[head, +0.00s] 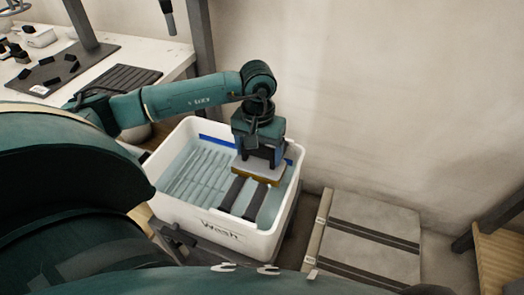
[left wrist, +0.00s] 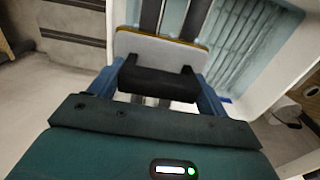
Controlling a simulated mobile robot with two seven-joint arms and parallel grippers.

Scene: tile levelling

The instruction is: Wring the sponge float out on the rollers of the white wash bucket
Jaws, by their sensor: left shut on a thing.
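The white wash bucket (head: 245,236), marked "Wash", stands below my left arm with pale blue water or lining and a ribbed area inside. Two dark rollers (head: 232,194) lie along its right part; they also show in the left wrist view (left wrist: 150,15). The sponge float, a pale plate with a yellow-brown sponge edge (head: 258,174), is over the rollers' far ends. My left gripper (head: 262,153) is shut on its black handle (left wrist: 158,82). The float looks about level. I cannot tell whether the sponge touches the rollers. My right gripper is not in view.
Large grey tiles with dark strips (head: 370,238) lie on the floor right of the bucket. A white worktable (head: 120,46) with a dark mat and small black pieces stands at back left. A wooden rack (head: 498,258) is at the right edge. The wall is close behind.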

